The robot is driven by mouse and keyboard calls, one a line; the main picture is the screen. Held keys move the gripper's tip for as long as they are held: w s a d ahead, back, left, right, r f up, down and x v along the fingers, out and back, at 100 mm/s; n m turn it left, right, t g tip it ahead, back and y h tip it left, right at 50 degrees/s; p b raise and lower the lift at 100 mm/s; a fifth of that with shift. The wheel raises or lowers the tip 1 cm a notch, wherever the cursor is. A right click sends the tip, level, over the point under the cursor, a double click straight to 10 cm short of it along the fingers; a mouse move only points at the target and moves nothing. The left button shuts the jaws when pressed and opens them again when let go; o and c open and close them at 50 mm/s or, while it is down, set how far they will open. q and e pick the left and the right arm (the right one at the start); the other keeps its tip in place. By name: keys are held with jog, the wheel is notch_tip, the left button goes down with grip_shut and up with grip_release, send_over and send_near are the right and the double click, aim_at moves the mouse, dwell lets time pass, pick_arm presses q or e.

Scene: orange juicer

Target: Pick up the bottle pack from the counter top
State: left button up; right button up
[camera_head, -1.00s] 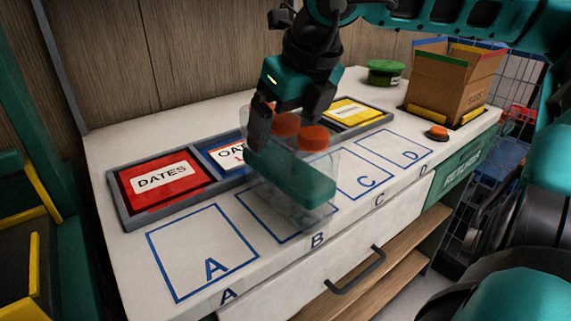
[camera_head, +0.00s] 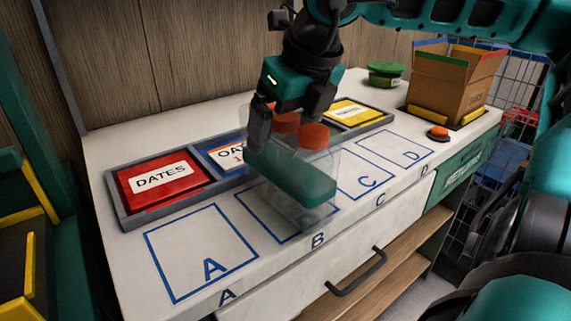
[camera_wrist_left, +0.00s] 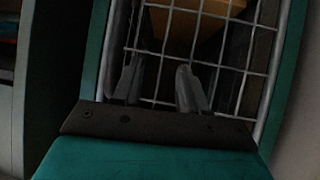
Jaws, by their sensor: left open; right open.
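The bottle pack is clear, with orange caps (camera_head: 314,136) and a teal band (camera_head: 300,178). It stands upright at square B on the counter top (camera_head: 120,255); its bottom edge is hard to make out. My right gripper (camera_head: 288,112) points down at the top of the pack, its dark fingers apart beside the caps. Whether the fingers touch the pack is unclear. My left gripper (camera_wrist_left: 158,88) shows in the left wrist view with its two fingers apart and nothing between them, in front of a wire grid (camera_wrist_left: 220,60).
A grey tray (camera_head: 125,218) behind the squares holds a red DATES card (camera_head: 160,182), an OATS card (camera_head: 224,156) and a yellow card (camera_head: 352,112). Squares A, C and D are empty.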

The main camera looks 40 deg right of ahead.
jog(key=c, duration=1.4)
